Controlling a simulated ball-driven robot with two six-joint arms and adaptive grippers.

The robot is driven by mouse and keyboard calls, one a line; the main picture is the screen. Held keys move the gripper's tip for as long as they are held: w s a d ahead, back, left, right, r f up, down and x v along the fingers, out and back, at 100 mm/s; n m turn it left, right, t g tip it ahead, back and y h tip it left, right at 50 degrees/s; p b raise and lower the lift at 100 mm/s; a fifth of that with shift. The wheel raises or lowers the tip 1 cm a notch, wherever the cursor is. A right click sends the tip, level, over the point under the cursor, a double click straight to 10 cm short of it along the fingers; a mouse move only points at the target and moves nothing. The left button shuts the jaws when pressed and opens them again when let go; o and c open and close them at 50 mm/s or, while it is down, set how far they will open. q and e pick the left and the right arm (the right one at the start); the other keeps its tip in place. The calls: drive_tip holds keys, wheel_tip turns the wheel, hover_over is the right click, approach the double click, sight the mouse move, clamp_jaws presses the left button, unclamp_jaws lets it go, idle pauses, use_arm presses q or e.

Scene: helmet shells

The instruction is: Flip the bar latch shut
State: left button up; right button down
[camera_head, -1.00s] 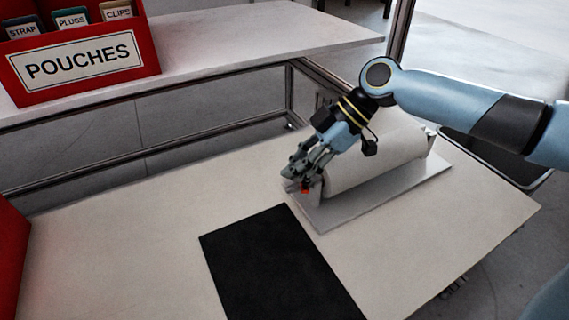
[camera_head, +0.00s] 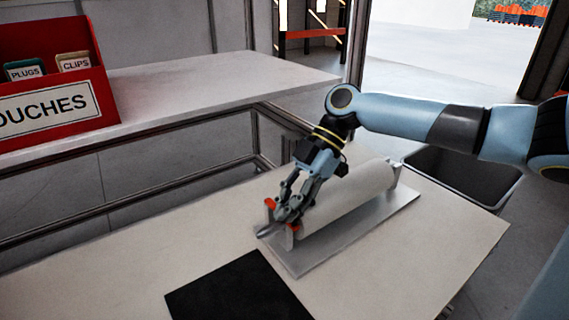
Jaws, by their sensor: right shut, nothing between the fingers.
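A white roll (camera_head: 352,202) lies in a holder on a grey metal base plate (camera_head: 345,240) on the table. At the roll's near left end are two orange parts, one on the left (camera_head: 270,204) and one on the right (camera_head: 294,230), apparently of the bar latch. My right gripper (camera_head: 281,214) is shut and empty, pointing down at this end, with its fingertips between the orange parts. The fingers hide much of the latch, so I cannot tell whether they touch it or how the bar lies. My left gripper is out of view.
A black mat (camera_head: 240,290) lies on the table in front of the plate. A red pouches bin (camera_head: 50,75) stands on the back counter (camera_head: 215,85). A dark open bin (camera_head: 465,175) is beyond the table's right side. The table left of the plate is clear.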

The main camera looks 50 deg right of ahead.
idle(0.3)
drive_tip(key=a+r+p, duration=0.1)
drive_tip(key=a, duration=0.3)
drive_tip(key=p+v, duration=0.1)
drive_tip(key=v, duration=0.5)
drive_tip(key=p+v, duration=0.1)
drive_tip(key=v, duration=0.1)
drive_tip(key=shift+w+d+r+p, duration=0.2)
drive_tip(key=shift+w+d+p, duration=0.15)
drive_tip(key=shift+d, duration=0.1)
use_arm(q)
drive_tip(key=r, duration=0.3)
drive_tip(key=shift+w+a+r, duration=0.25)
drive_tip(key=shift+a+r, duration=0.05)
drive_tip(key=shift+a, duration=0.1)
use_arm(e)
drive_tip(key=shift+d+r, duration=0.3)
drive_tip(key=shift+d, duration=0.1)
